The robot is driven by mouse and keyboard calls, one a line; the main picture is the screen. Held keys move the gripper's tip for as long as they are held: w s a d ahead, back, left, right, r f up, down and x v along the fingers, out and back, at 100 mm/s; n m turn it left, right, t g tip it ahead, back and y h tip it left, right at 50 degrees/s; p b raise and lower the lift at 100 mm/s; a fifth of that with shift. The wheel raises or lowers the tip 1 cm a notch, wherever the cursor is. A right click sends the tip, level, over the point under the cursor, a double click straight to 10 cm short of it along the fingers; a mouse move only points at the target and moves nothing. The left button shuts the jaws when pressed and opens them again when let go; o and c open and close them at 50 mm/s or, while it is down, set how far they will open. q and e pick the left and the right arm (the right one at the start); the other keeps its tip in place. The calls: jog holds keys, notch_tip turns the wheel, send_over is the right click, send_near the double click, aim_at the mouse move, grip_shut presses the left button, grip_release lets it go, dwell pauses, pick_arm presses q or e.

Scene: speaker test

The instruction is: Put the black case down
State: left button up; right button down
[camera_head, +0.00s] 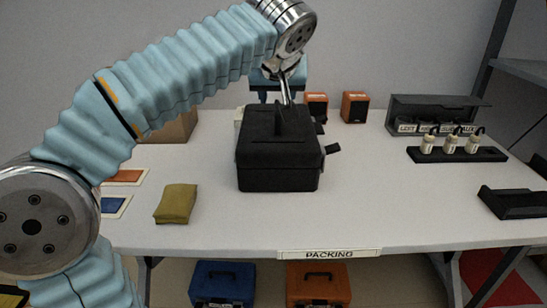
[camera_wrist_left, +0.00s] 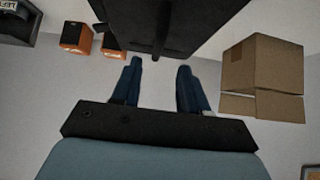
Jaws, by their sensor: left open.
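The black case (camera_head: 278,165) stands upright on the white table, a little left of its middle, with its handle (camera_head: 280,120) on top. It also fills the top of the left wrist view (camera_wrist_left: 200,20), where the handle (camera_wrist_left: 161,30) points toward my fingers. My left gripper (camera_head: 279,96) is over the rear of the case top. In the left wrist view its two blue fingers (camera_wrist_left: 159,66) are apart and empty, with the handle just beyond the tips. The case's underside is hidden. My right gripper is in neither view.
A cardboard box (camera_wrist_left: 252,75) and small orange speakers (camera_head: 355,107) stand behind. An olive cloth (camera_head: 176,203) lies left of the case. A black rack with white bottles (camera_head: 457,152) and a black tray (camera_head: 513,202) are at right. The table front (camera_head: 370,225) is clear.

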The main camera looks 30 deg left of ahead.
aim_at(278, 110)
pick_arm(q)
jog(key=x, duration=0.8)
jog(key=shift+w+f, duration=0.2)
jog(key=shift+f, duration=0.1)
jog(key=shift+c, duration=0.4)
grip_shut()
dwell(0.5)
jog(key=shift+r, duration=0.2)
